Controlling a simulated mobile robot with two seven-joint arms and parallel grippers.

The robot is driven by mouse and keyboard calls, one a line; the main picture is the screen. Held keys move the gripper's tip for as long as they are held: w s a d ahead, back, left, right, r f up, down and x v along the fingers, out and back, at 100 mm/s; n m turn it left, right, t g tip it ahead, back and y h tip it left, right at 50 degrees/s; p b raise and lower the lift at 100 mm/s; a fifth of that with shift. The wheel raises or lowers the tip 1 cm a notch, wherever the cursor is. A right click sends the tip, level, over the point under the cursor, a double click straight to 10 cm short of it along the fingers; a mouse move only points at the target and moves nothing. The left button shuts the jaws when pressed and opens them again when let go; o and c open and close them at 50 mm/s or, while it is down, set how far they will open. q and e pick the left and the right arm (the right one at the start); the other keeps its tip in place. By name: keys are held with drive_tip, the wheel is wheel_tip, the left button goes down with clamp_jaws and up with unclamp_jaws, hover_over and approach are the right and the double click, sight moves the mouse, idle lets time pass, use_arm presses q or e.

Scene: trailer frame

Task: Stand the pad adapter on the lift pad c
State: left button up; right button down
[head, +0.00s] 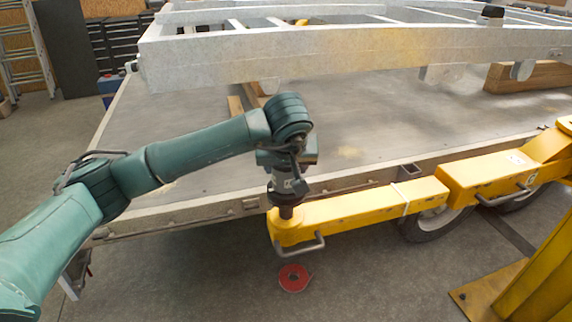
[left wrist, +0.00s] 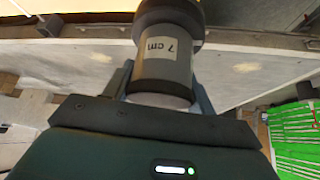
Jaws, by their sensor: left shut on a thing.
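The pad adapter is a grey cylinder with a "7 cm" label and a wider dark collar; it shows large in the left wrist view (left wrist: 165,65). In the head view it (head: 287,212) is mostly covered by my gripper. My left gripper (head: 286,187) is shut on it, with one finger on each side. The adapter is upright over the rounded end of the yellow lift arm (head: 340,208), where the lift pad is. The pad itself is hidden or blends with the adapter's dark lower end, so I cannot tell whether they touch. My right gripper is not in view.
A grey trailer bed (head: 380,135) lies just behind the lift arm, with a galvanised frame (head: 300,55) above it. A wooden block (head: 530,76) supports the frame at the right. A yellow post (head: 535,275) stands at lower right. A red ring (head: 293,278) lies on the floor.

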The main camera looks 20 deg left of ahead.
use_arm(q)
drive_tip(key=o, duration=1.4)
